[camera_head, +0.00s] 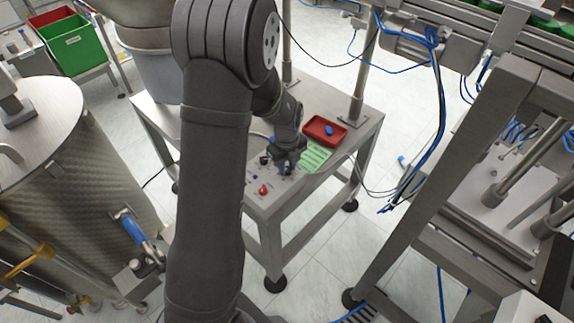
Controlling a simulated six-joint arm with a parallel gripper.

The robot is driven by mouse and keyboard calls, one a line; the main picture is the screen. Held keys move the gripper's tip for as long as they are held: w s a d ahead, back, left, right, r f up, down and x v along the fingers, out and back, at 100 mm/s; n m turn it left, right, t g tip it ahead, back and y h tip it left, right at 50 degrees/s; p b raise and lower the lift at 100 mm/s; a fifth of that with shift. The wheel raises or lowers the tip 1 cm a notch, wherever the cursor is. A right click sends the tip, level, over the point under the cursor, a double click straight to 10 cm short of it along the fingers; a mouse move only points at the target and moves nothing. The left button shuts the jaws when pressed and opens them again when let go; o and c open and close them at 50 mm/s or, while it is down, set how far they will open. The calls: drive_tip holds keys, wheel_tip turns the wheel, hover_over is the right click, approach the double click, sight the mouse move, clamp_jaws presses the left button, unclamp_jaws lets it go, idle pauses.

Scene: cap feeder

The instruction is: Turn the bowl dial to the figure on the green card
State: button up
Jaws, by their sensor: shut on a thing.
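The green card (317,156) lies on the steel table just right of my gripper, beside the red tray. It bears printed lines too small to read. My gripper (285,170) points down at the control panel (257,203) on the table. It is shut on a small dial there, which its fingers mostly hide. The dial's pointer and scale cannot be read, and I cannot read which label it has. A dark knob (264,160) shows just left of the gripper, and a red knob (264,190) sits nearer the front of the panel.
A red tray (337,142) with a blue cap (329,130) stands behind the card. A steel post (360,85) rises at the table's right. A large steel drum (75,170) is at left and a steel frame (440,180) at right. My arm crosses the middle of the view.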

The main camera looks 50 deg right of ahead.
sight(287, 169)
drive_tip(key=o, duration=1)
wheel_tip(287, 169, up, 17)
drive_tip(key=shift+r, duration=0.2)
wheel_tip(287, 169, down, 18)
drive_tip(key=shift+r, duration=0.25)
idle(0.5)
